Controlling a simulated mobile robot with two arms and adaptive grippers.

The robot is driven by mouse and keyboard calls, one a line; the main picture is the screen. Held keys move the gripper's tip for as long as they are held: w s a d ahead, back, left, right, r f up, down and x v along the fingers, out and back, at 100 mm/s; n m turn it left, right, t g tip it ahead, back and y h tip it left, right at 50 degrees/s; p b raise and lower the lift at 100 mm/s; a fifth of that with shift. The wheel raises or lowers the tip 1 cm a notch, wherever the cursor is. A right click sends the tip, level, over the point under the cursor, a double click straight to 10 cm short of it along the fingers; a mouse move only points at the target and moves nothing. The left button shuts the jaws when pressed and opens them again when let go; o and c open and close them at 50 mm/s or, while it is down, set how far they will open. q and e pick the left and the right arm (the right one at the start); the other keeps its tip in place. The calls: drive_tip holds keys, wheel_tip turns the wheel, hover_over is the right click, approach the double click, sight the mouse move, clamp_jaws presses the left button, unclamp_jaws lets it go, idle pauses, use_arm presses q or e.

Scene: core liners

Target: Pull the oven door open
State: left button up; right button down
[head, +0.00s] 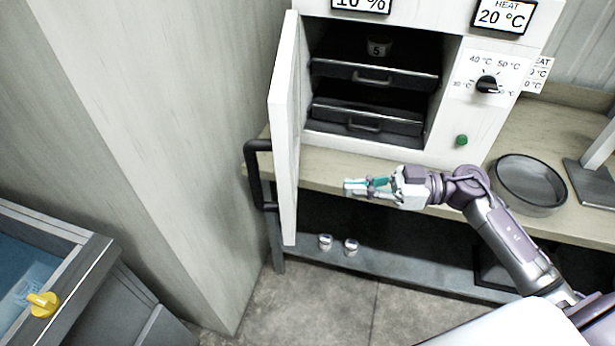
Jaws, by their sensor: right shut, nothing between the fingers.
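The white oven (450,128) stands on a bench at the top middle. Its door (284,130) is open and swung out toward me on the left, seen nearly edge-on. The dark door handle (254,175) is on the door's left side. Inside the oven are two dark drawers or trays (375,76) with handles and a small cup marked 5 (379,46). My right gripper (356,187) is shut and empty, to the right of the door and in front of the bench edge, apart from the handle. My left gripper is not in view.
A round dark pan (530,182) sits on the bench at the right. A wall column (170,150) stands left of the door.

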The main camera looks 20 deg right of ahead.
use_arm(q)
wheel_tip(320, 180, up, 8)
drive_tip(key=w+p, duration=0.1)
drive_tip(key=p, duration=0.6)
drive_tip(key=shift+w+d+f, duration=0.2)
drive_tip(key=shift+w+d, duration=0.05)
use_arm(e)
drive_tip(key=x, duration=1.7)
drive_tip(key=shift+w, duration=0.25)
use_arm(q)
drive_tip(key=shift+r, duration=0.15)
use_arm(e)
drive_tip(key=shift+d, duration=0.2)
